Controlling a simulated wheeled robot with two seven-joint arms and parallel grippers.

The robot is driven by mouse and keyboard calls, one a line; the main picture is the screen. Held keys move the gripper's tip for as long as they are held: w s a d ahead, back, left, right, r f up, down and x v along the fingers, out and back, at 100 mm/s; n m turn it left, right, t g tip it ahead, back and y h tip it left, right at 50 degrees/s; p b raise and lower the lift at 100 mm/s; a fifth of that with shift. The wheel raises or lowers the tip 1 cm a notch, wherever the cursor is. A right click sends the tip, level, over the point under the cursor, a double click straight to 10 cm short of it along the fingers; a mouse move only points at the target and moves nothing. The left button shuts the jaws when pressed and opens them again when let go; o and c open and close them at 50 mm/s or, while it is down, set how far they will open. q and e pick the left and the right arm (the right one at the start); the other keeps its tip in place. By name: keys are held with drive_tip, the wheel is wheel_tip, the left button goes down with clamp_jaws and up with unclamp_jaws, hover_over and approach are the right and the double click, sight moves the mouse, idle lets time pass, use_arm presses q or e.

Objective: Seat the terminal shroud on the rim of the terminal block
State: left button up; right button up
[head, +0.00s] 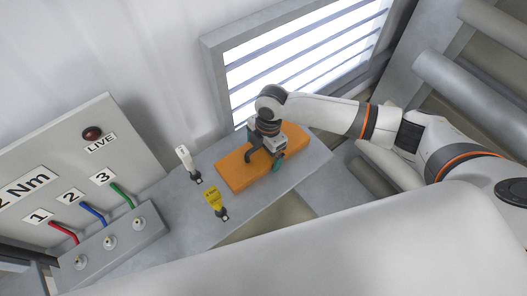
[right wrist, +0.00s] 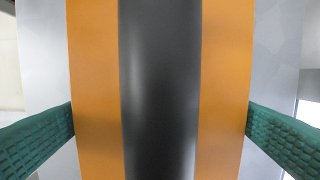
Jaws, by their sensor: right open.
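The terminal shroud, an orange piece (head: 238,178) with a black handle (head: 251,155), lies on the grey bench. In the right wrist view the black handle (right wrist: 158,90) runs up the middle, with orange surface (right wrist: 225,90) on both sides. My right gripper (head: 268,160) is over the shroud, open, its teal fingers apart to either side of the handle with gaps between. It holds nothing. The grey terminal block (head: 125,246) stands at lower left with several terminals and red, blue and green leads. My left gripper is not in view.
A panel with a red LIVE lamp (head: 93,133) rises behind the block. A bright louvred window (head: 300,62) is behind the shroud.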

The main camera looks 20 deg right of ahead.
drive_tip(key=shift+c, duration=0.3)
drive_tip(key=shift+r, duration=0.1)
drive_tip(key=c, duration=0.8)
